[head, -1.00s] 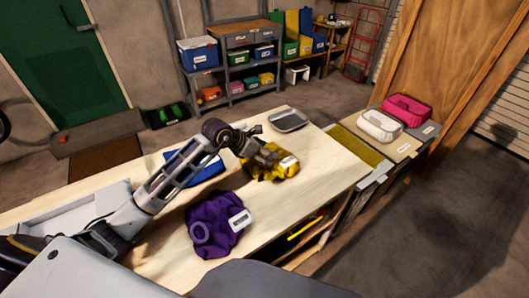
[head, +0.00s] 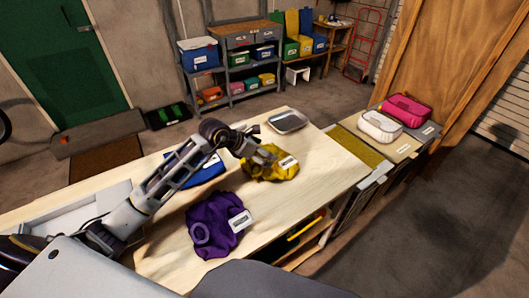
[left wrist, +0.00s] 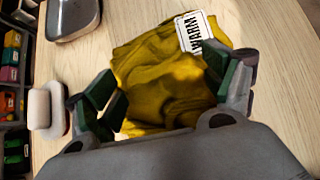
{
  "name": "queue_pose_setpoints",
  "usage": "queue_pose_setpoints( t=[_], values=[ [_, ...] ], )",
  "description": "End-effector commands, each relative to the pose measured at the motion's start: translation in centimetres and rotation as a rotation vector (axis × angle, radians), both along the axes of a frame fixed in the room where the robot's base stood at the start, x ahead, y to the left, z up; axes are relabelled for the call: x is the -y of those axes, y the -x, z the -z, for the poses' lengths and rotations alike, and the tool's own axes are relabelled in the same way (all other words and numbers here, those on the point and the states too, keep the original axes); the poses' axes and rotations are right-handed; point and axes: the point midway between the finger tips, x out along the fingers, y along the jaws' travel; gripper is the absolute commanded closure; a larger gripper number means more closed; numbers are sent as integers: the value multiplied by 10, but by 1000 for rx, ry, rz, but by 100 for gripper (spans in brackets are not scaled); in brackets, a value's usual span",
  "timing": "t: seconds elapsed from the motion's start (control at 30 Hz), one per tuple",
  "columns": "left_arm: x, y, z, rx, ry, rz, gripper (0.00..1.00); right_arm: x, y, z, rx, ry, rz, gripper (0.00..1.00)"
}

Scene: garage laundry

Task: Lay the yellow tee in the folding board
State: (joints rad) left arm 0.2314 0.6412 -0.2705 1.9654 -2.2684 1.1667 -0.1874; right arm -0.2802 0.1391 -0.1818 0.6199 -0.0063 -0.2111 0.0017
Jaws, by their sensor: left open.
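The yellow tee (head: 277,172) lies crumpled on the wooden table, with a white label reading WARM in the left wrist view (left wrist: 160,75). My left gripper (head: 263,154) is over the tee's left part. In the left wrist view its green-padded fingers (left wrist: 169,92) are spread, with yellow cloth showing between them. I cannot tell whether they touch it. My right gripper is not in view. I cannot clearly identify the folding board; a pale, flat, edged panel (head: 75,207) lies at the table's left, partly hidden by my arm.
A crumpled purple garment (head: 213,225) with a white label lies nearer on the table. A blue item (head: 207,172) is partly behind my arm. A grey metal tray (head: 288,121) sits beyond the tee. Bare table lies right of the purple garment.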

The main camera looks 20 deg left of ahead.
Motion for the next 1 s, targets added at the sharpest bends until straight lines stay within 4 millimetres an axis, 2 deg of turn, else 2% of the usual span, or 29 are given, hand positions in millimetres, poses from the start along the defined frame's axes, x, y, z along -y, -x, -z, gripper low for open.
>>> queue_pose_setpoints(
  t=[0.1,0.23,0.5,0.6,0.77,1.0],
  values=[
    [-6,7,-12,1,-2,-1,16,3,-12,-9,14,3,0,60],
    [-13,16,-23,1,-3,0,16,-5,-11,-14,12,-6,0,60],
    [-28,35,-46,1,-2,-1,16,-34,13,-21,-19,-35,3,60],
    [-33,42,-54,1,-3,0,16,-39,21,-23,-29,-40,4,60],
    [-40,51,-66,1,-2,-1,16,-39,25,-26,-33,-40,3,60],
    [-46,59,-76,1,-2,1,16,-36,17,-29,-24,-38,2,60]
  ],
)
